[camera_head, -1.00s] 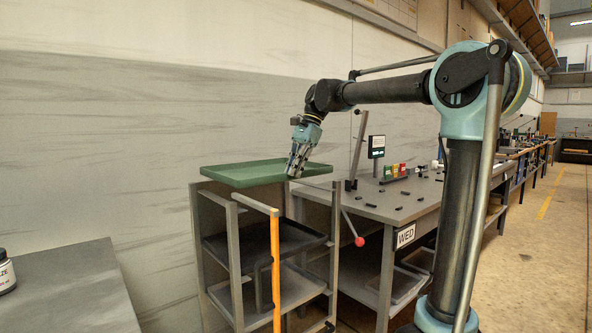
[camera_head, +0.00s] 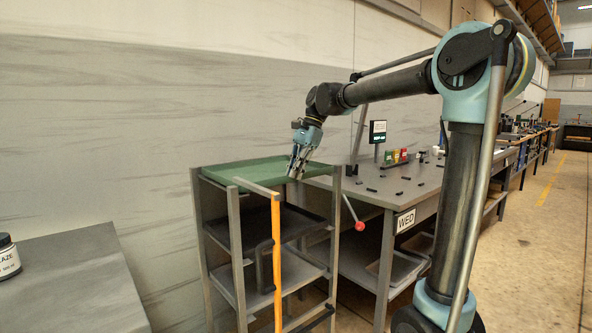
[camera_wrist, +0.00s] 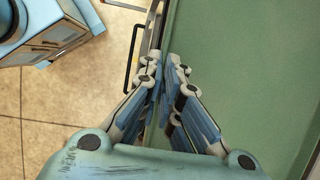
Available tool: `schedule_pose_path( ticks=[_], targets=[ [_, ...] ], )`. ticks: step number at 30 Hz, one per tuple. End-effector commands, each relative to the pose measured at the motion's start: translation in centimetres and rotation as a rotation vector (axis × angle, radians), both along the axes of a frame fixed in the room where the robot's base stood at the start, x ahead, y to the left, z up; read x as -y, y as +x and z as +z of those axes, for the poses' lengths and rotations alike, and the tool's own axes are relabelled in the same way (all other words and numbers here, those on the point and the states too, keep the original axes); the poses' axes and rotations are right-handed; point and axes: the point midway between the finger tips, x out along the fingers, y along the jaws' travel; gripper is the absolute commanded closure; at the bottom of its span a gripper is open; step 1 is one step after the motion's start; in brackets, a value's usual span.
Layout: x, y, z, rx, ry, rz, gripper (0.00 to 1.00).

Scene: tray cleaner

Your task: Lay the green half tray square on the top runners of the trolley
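The green half tray (camera_head: 245,172) lies nearly level at the top of the grey trolley (camera_head: 236,240), between its uprights. The front uprights and top rail hide part of its near side, so I cannot tell whether it rests on the top runners. My gripper (camera_head: 292,175) reaches down to the tray's right-hand rim. In the wrist view my gripper (camera_wrist: 168,68) has its fingers closed together on the rim of the green tray (camera_wrist: 245,75), whose floor spreads to the right.
A dark tray (camera_head: 290,222) sits on a lower level of the trolley, and an orange strip (camera_head: 276,250) runs down a front post. A workbench (camera_head: 385,188) with small parts and a red-knobbed lever (camera_head: 359,226) stands close on the right. A grey surface with a jar (camera_head: 8,258) is at left.

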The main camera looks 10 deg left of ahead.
Motion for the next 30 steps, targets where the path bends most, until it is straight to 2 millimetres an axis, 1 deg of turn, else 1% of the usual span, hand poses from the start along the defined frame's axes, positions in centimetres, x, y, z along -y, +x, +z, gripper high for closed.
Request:
schedule_pose_path(
  ticks=[10, 11, 12, 13, 14, 24, 26, 30],
  targets=[
    [0.0, 0.0, -0.1, 0.000, 0.002, 0.001, 1.00],
    [0.0, 0.0, -0.1, 0.000, 0.002, 0.001, 0.89],
    [0.0, 0.0, -0.1, 0.001, 0.001, 0.001, 0.80],
    [0.0, 0.0, -0.1, 0.001, 0.001, 0.000, 0.73],
    [0.0, 0.0, -0.1, 0.001, 0.001, 0.000, 0.72],
    [0.0, 0.1, 0.0, 0.000, 0.000, 0.000, 0.72],
    [0.1, 0.1, 0.2, 0.000, 0.000, -0.001, 0.72],
    [0.7, 0.6, 1.8, 0.000, 0.000, -0.001, 0.72]
  ],
)
